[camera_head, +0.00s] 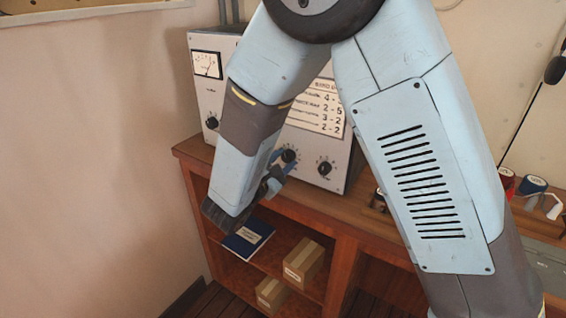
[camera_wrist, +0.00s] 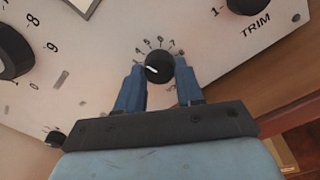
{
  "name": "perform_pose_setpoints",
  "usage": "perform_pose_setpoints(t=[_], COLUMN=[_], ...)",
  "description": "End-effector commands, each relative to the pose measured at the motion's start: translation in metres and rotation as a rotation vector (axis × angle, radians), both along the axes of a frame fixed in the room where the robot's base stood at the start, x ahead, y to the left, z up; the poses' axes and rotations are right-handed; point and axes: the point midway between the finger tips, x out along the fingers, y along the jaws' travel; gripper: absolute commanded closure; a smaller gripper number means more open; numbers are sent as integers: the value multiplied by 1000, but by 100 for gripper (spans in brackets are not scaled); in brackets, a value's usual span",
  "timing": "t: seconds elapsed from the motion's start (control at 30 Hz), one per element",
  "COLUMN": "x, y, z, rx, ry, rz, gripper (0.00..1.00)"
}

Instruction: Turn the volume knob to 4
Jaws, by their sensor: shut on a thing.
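A small round black knob (camera_wrist: 159,67) with a white pointer line sits on the panel in the wrist view. Numbers 4, 5, 6 and 7 run around its upper side. The pointer faces left and slightly up, below the printed 4. My gripper (camera_wrist: 160,80) has a blue finger on each side of this knob and is shut on it. I cannot read a name label for it. In the head view the knob (camera_head: 289,156) is on the front of the grey radio set (camera_head: 206,90), with my gripper (camera_head: 276,178) at it, partly hidden by my arm.
The TRIM knob (camera_wrist: 246,4) is at upper right in the wrist view, and a large dial knob (camera_wrist: 10,52) is at the left. The set stands on a wooden shelf unit (camera_head: 330,215) holding a blue book (camera_head: 247,238) and cardboard boxes (camera_head: 304,262). A wall is close on the left.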

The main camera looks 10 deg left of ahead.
Motion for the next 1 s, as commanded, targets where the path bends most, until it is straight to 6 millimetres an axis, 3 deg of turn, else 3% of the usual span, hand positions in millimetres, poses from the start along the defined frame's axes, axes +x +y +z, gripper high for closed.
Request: perform_pose_setpoints(t=[0.37,0.4,0.6,0.67,1.0], x=[-1,-1,0,0,-6], y=[-1,-1,-1,-1,2], z=[-2,-2,-1,-1,-1], rx=[-39,-39,-38,-37,-36], ry=[19,19,18,17,17], rz=[-2,-2,-1,-1,1], gripper=[94,61,42,38,38])
